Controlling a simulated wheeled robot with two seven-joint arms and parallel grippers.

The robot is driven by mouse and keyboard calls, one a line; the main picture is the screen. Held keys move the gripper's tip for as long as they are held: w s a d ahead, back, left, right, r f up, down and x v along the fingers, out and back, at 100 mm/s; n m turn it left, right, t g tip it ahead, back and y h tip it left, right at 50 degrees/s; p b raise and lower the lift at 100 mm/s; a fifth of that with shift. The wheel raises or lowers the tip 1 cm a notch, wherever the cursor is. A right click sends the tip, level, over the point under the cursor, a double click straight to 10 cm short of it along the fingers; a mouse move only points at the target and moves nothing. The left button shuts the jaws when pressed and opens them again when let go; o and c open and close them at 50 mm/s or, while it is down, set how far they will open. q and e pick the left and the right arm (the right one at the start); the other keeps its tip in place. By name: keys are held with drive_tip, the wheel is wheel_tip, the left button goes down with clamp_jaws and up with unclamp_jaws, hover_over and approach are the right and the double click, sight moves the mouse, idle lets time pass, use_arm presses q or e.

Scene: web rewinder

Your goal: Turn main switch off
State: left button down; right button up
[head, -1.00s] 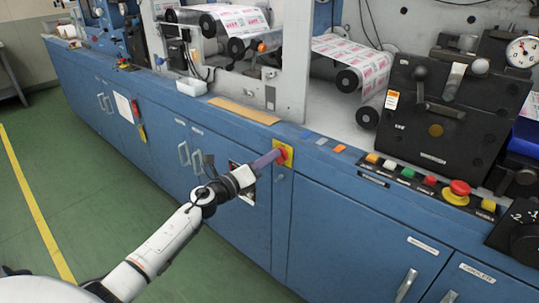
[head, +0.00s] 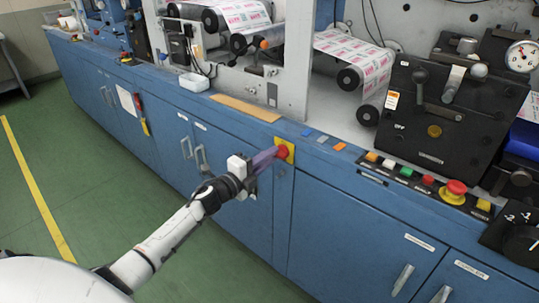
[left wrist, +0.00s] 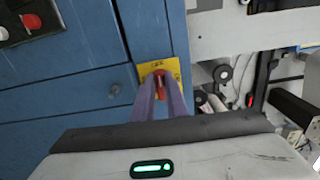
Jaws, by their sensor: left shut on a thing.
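The main switch is a red rotary knob (head: 282,153) on a yellow plate (head: 291,151), set in the blue cabinet front near its top edge. My left gripper (head: 276,155) reaches it from the lower left, and its purple fingers are shut on the knob. In the left wrist view the red knob (left wrist: 159,78) sits between the two fingertips (left wrist: 160,86), in front of the yellow plate (left wrist: 171,66). The fingers hide part of the knob, and its exact angle is hard to tell. My right gripper is not in view.
The blue cabinet (head: 340,230) runs along the machine, with metal door handles (head: 403,279). A row of push buttons and a red emergency stop (head: 456,188) lie to the right. Green floor (head: 80,190) is clear at left.

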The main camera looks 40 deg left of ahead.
use_arm(q)
drive_tip(key=shift+f+n, duration=0.1)
drive_tip(key=shift+n, duration=0.3)
drive_tip(key=c, duration=1.8)
unclamp_jaws()
drive_tip(key=shift+o, duration=0.2)
drive_tip(key=s, duration=1)
drive_tip(key=shift+s+a+p, duration=0.15)
drive_tip(key=shift+a+p, duration=0.25)
drive_tip(key=s+d+f+n+g, duration=0.4)
drive_tip(key=s+d+f+n, duration=0.4)
drive_tip(key=s+d, duration=0.4)
drive_tip(key=s+d+f+n+g+h+p, duration=0.1)
drive_tip(key=s+d+f+n+g, duration=0.4)
drive_tip(key=d, duration=1)
drive_tip(key=s+f+n, duration=0.3)
drive_tip(key=s+f, duration=0.2)
drive_tip(key=s, duration=0.2)
drive_tip(key=shift+d+f, duration=0.15)
drive_tip(key=shift+f, duration=0.15)
